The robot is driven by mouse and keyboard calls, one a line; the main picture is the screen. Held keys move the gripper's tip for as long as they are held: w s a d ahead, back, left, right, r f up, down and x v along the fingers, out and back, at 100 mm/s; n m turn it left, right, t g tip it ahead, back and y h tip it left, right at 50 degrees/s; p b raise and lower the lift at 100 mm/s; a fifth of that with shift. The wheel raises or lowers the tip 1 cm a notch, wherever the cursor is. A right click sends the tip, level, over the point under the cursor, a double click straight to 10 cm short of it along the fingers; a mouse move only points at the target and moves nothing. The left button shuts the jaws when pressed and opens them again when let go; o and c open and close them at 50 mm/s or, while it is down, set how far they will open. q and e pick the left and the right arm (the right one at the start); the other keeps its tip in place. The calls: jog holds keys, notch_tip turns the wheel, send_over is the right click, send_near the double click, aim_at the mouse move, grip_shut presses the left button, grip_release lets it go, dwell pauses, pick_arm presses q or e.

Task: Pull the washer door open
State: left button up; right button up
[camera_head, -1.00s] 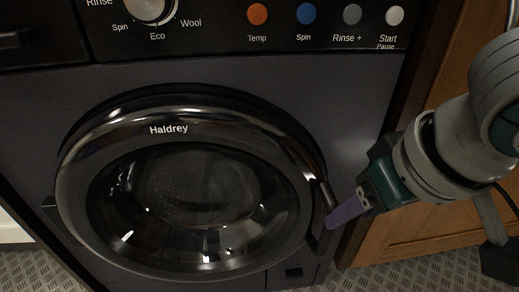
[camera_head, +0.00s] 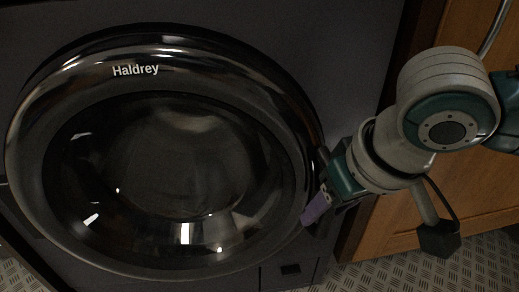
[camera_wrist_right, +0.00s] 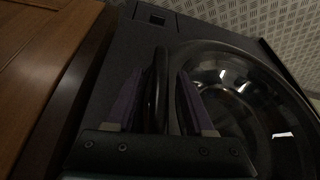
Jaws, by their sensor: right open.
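The washer door (camera_head: 45,140) is a large round black ring with dark glass and the name Haldrey. It looks closed against the washer front; I cannot tell whether it is slightly ajar. Its dark handle (camera_wrist_right: 154,95) is on the door's right side in the head view. My right gripper (camera_head: 315,209) is at this handle, with a purple finger showing. In the right wrist view the right gripper (camera_wrist_right: 160,82) is open, with the handle between its two purple fingers. Contact with the fingers is unclear. My left gripper is out of view.
The dark washer front (camera_head: 355,70) surrounds the door, with a small hatch (camera_head: 290,269) at lower right. A wooden cabinet (camera_head: 400,225) stands close on the right, behind my right arm. The patterned metal floor (camera_head: 470,265) shows at the bottom.

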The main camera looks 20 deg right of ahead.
grip_shut()
dwell(0.3)
dwell(1.1)
